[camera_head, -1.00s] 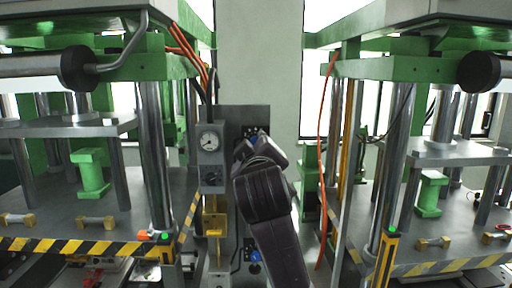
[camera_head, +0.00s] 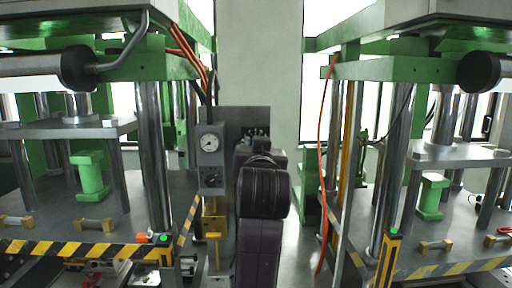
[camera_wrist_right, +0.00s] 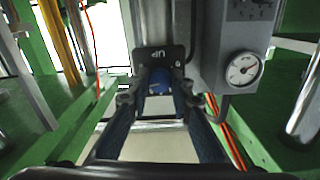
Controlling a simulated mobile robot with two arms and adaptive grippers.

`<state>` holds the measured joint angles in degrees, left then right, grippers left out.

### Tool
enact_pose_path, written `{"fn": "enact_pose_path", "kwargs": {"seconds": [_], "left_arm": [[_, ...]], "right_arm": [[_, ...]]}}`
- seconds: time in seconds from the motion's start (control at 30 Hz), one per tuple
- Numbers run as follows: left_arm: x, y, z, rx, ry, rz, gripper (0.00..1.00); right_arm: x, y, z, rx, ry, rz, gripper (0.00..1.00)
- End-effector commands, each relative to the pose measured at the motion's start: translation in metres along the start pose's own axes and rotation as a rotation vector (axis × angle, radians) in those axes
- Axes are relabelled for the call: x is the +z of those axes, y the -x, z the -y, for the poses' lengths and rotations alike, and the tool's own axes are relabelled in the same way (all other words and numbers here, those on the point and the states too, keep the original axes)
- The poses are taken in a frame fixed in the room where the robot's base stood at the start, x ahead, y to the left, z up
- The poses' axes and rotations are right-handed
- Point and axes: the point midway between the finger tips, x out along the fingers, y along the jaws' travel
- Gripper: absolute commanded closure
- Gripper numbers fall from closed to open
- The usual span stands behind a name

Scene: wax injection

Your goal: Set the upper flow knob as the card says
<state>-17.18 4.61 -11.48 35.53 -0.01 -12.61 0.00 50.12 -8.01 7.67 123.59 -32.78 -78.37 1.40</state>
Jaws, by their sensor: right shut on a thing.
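The upper flow knob (camera_wrist_right: 158,84) is blue and shows in the right wrist view between the two fingers of my right gripper (camera_wrist_right: 160,97), which is shut on it. Behind the knob is a dark plate (camera_wrist_right: 172,58) with "UP" on it, seen upside down. In the head view the top of this plate shows light marks (camera_head: 258,132) too small to read; my right wrist and forearm hide the knob and fingertips. My left gripper is not in view. I cannot make out a card with a setting.
A grey box with a round gauge (camera_head: 209,143) stands just left of my right arm; the gauge also shows in the right wrist view (camera_wrist_right: 243,69). Green presses with striped edges (camera_head: 75,249) flank the column. Orange hoses (camera_head: 321,160) hang beside it.

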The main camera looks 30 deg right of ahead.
Motion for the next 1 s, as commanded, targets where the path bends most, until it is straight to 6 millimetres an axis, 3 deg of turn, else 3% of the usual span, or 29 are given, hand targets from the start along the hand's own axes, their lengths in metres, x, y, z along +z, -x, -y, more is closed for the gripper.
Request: {"fn": "enact_pose_path", "kwargs": {"seconds": [0.33, 0.9, 0.93, 1.0], "left_arm": [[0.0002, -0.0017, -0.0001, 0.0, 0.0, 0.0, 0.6], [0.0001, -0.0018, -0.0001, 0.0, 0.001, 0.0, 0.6], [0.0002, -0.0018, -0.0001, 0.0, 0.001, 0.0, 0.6], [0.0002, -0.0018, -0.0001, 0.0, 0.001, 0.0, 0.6]], "right_arm": [[0.002, -0.0003, 0.0005, 0.0, -0.149, 0.006, 1.0], [0.0021, -0.0004, -0.0001, 0.001, -0.176, 0.006, 1.0], [0.002, -0.0004, -0.0001, 0.001, -0.176, 0.005, 0.77], [0.0017, -0.0004, -0.0001, 0.001, -0.176, 0.005, 0.69]]}}
